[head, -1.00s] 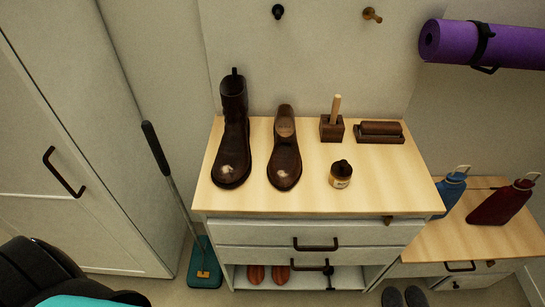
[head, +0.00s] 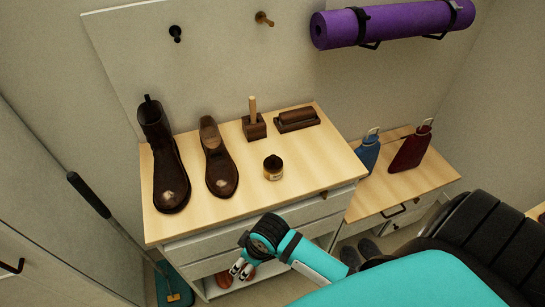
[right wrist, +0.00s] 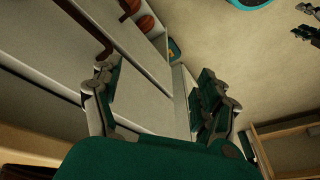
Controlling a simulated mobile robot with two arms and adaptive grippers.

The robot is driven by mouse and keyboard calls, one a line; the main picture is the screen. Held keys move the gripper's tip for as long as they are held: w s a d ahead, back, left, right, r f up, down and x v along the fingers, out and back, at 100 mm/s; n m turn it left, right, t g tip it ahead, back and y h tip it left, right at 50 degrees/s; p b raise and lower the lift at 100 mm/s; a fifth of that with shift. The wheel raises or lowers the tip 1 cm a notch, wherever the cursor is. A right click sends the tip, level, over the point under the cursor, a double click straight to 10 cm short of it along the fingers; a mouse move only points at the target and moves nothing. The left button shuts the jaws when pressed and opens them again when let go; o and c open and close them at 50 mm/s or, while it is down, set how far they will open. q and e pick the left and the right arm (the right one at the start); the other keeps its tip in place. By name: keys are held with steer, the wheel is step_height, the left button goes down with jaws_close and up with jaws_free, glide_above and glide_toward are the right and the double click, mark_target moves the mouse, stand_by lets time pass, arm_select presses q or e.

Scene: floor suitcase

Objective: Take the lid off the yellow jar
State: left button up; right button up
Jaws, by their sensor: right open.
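The yellow jar (head: 273,173) stands upright on the wooden cabinet top, to the right of the shoes. It is small, with a yellowish label band and a dark lid (head: 272,162) on top. My right gripper (head: 240,268) is below the cabinet top, in front of the drawers, well apart from the jar. In the right wrist view its fingers (right wrist: 155,88) are spread with nothing between them. The jar does not show in that view. Small jointed parts at its upper right edge look like my left gripper (right wrist: 306,24); their opening is unclear.
A tall boot (head: 165,160) and a lower shoe (head: 218,160) stand left of the jar. A brush in a block (head: 255,125) and a dark brush (head: 297,120) stand behind it. Bottles (head: 410,150) stand on the lower bench. The cabinet top right of the jar is clear.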

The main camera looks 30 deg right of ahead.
steer(key=w+a+r+n+g+p, duration=0.1)
steer(key=w+a+r+n, duration=0.1)
steer(key=r, duration=0.4)
steer(key=w+a+r+n, duration=0.2)
steer(key=r+n, duration=0.1)
steer(key=r, duration=0.4)
steer(key=w+d+r+g+h, duration=0.3)
steer(key=w+d+r+h, duration=0.2)
steer(key=w+d+r, duration=1.2)
steer(key=b, duration=0.1)
glide_toward(273, 156)
steer(key=shift+n, duration=0.4)
steer(key=x, duration=0.4)
steer(key=shift+w+f, duration=0.1)
steer(key=shift+p+x, duration=0.85)
steer(key=shift+x, duration=2.2)
arm_select(q)
steer(key=shift+s+a+r, duration=0.1)
steer(key=shift+s+r, duration=0.1)
steer(key=shift+r, duration=0.3)
steer(key=shift+s+a+r, duration=0.1)
steer(key=shift+s+r, duration=0.1)
steer(key=shift+r, duration=0.25)
